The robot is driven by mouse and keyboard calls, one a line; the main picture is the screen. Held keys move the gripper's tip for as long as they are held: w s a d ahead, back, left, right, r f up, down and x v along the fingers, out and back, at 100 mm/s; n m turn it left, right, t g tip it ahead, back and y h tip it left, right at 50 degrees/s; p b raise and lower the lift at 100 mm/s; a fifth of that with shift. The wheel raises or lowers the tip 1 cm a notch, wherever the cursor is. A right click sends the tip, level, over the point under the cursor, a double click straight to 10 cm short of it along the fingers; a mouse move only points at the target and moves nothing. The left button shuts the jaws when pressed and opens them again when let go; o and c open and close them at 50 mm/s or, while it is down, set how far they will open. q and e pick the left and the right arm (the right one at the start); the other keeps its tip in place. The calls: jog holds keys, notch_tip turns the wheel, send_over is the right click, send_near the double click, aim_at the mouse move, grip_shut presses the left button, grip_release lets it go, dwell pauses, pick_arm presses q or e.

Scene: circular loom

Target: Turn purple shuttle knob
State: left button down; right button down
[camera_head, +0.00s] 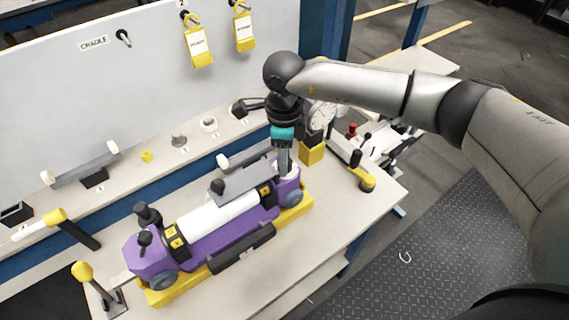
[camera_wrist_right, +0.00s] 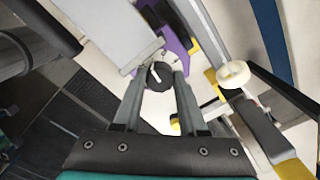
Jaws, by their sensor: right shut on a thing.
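The purple shuttle (camera_head: 222,234) lies in a yellow cradle (camera_head: 190,285) on the workbench, with a white roll (camera_head: 220,215) and a grey plate (camera_head: 243,183) on top. My right gripper (camera_head: 284,172) reaches down from above at the shuttle's right end. In the right wrist view, the fingers of my right gripper (camera_wrist_right: 158,84) are shut on a round black knob (camera_wrist_right: 158,76) with a white line. Purple shuttle body (camera_wrist_right: 176,45) shows just beyond the knob. In the head view the gripper hides this knob. Other black knobs (camera_head: 148,214) stand at the shuttle's left end. My left gripper is not in view.
A yellow block with a gauge (camera_head: 312,152) stands close behind my right gripper. A yellow-knobbed lever (camera_head: 83,272) stands at the front left. The bench is clear in front of the shuttle's right end.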

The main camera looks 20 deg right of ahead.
jog(key=n+b, duration=0.3)
jog(key=n, duration=0.1)
jog(key=shift+f+b, duration=0.1)
jog(key=shift+b, duration=0.2)
jog(key=shift+n+b, duration=1.1)
jog(key=shift+n, duration=0.6)
jog(key=shift+c, duration=2.2)
grip_release()
notch_tip(320, 180, up, 16)
jog(key=shift+f, duration=0.25)
